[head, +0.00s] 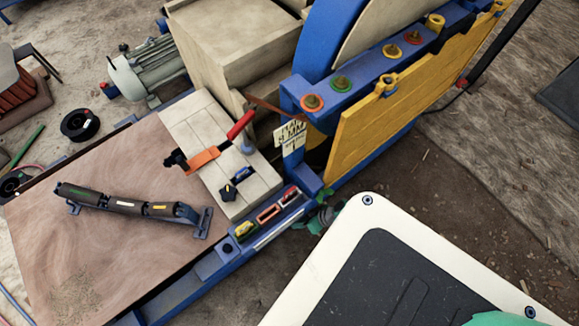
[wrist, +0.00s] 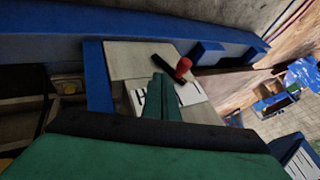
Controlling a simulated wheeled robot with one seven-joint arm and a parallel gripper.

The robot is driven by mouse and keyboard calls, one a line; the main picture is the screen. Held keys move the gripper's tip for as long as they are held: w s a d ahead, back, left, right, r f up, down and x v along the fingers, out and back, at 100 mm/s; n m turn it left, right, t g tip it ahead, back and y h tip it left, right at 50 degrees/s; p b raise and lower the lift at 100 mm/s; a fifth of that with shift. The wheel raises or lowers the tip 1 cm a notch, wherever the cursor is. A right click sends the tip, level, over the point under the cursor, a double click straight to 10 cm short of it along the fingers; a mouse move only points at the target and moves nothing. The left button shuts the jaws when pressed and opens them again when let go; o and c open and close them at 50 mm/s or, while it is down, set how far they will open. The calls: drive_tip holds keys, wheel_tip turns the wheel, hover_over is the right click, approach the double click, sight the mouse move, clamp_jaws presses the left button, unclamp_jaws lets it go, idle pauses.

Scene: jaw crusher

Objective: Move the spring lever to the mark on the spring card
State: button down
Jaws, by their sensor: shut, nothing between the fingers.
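In the wrist view, a short black lever with a red knob (wrist: 182,67) lies over a pale panel. A white card (wrist: 193,93) with black markings lies beneath and beside it, partly hidden by my fingers; I cannot make out which marking is the mark. My gripper (wrist: 159,77) is shut and empty, with its green fingertips just left of the lever; I cannot tell whether they touch it. In the head view, my gripper (head: 322,218) is low beside the blue frame's near end. This lever and card cannot be made out there.
The blue crusher frame (head: 295,100) carries a yellow guard (head: 385,115). Another lever with a red handle (head: 240,124) stands on the wooden block. A dark roller bar (head: 130,203) lies on the brown table (head: 70,250). Open ground lies right of the guard.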

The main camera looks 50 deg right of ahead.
drive_tip(key=w+a+f, duration=0.5)
drive_tip(key=a+f, duration=0.1)
drive_tip(key=a, duration=0.1)
drive_tip(key=shift+w+f, duration=0.3)
drive_tip(key=shift+f, duration=0.05)
idle(0.4)
